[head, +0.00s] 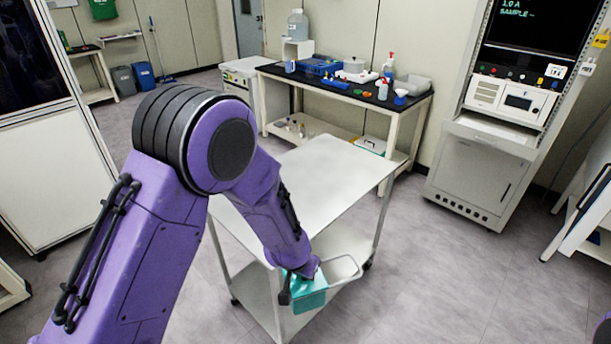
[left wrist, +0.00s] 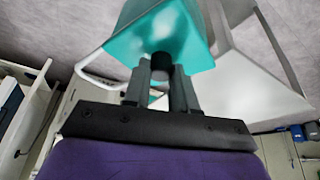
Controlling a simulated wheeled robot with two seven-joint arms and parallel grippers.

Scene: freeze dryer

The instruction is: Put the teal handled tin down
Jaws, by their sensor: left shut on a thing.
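The teal handled tin (head: 311,293) is at the near end of the white cart (head: 318,172), below the level of its top and close to the cart's push handle (head: 350,268). My left gripper (head: 289,287) is shut on the tin. In the left wrist view the teal tin (left wrist: 160,38) sits at the fingertips of my left gripper (left wrist: 162,72), with a dark round part between the fingers. My arm hides part of the tin and the cart's near corner. I cannot tell whether the tin touches the cart. My right gripper is not in view.
The cart's top is bare. Behind it stands a dark-topped bench (head: 345,84) with a blue crate (head: 318,66), bottles and small items. A grey cabinet machine (head: 480,165) stands at the right. Open floor (head: 450,275) lies right of the cart.

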